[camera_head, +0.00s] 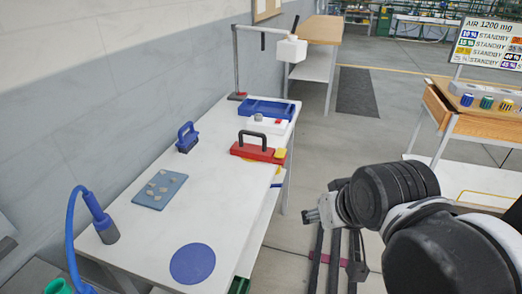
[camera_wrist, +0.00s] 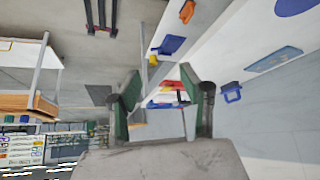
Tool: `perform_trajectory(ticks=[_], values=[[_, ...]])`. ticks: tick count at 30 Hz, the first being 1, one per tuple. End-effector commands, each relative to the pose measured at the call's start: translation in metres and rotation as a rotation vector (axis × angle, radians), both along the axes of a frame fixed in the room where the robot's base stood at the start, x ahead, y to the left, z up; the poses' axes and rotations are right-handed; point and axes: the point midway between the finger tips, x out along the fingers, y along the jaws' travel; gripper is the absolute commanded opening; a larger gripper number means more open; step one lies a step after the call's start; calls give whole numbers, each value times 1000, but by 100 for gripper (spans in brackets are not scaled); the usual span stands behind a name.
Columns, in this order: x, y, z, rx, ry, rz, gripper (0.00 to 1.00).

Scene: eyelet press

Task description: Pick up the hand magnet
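Two handled things stand on the white table. One is a red block with a black arched handle (camera_head: 258,152), at the table's right edge. The other is a smaller blue block with a blue handle (camera_head: 187,138), near the wall; it also shows in the wrist view (camera_wrist: 231,94). I cannot tell for certain which is the hand magnet. My gripper (camera_head: 322,209) is off the table's right side, apart from both. In the wrist view its two fingers (camera_wrist: 160,75) are spread with nothing held. Something red shows between them, partly hidden by the right finger.
The white table (camera_head: 138,228) also holds a blue-grey plate with pieces (camera_head: 159,189), a round blue mat (camera_head: 192,264), a blue tray (camera_head: 268,108) and a blue hose lamp (camera_head: 103,222). A lamp stand (camera_head: 237,70) rises at the back. Open floor lies right of the table.

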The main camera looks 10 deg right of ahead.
Motion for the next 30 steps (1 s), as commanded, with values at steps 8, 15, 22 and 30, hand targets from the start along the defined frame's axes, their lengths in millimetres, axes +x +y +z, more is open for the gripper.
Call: perform_trajectory(ticks=[8, 15, 22, 30], values=[[0, 0, 0, 0, 0, 0, 40], [0, 0, 0, 0, 0, 0, 69], [0, 0, 0, 0, 0, 0, 70], [27, 0, 25, 104, 33, -125, 70]])
